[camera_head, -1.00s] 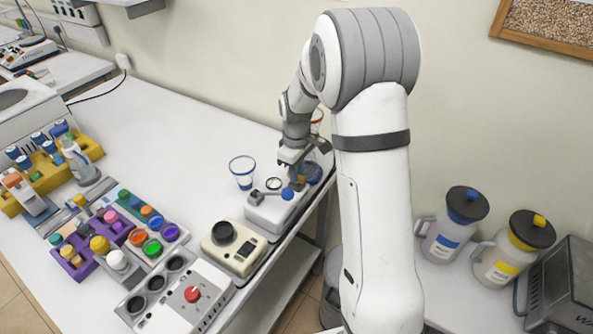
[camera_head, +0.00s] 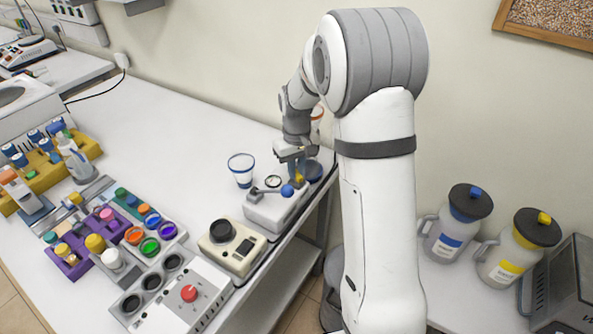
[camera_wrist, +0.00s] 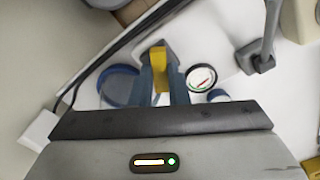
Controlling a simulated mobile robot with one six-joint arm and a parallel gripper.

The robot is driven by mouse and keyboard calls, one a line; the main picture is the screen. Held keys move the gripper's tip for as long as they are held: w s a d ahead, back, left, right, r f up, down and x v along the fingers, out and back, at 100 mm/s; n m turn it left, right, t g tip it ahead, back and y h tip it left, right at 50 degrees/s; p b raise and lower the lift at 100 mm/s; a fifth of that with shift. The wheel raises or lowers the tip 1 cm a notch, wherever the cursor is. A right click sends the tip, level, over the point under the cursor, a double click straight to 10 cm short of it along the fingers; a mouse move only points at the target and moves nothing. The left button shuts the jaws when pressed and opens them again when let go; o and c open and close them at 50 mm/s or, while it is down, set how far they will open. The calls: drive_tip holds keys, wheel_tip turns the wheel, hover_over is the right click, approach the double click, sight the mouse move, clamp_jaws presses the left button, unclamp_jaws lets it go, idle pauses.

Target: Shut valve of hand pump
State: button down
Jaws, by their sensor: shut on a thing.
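The hand pump (camera_head: 272,211) is a pale grey box near the table's right edge. It has a lever with a blue ball (camera_head: 287,191) and a round gauge (camera_head: 273,181), which also shows in the wrist view (camera_wrist: 202,78). Its yellow valve (camera_wrist: 159,70) sits between my fingers in the wrist view, and a bit of yellow shows in the head view (camera_head: 299,178). My gripper (camera_wrist: 163,82) is shut on the valve. In the head view my gripper (camera_head: 297,170) is over the pump's far end and partly hides it.
A blue round container (camera_head: 313,170) is close behind my gripper.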

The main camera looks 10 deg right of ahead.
drive_tip(key=m+b, duration=0.1)
drive_tip(key=m, duration=0.5)
drive_tip(key=m+b, duration=0.1)
drive_tip(key=m, duration=0.4)
drive_tip(key=shift+m, duration=0.5)
drive_tip(key=c, duration=1.4)
unclamp_jaws()
drive_tip(key=shift+r, duration=0.1)
wheel_tip(320, 180, up, 8)
drive_tip(key=shift+f+b, duration=0.2)
drive_tip(key=shift+b, duration=0.25)
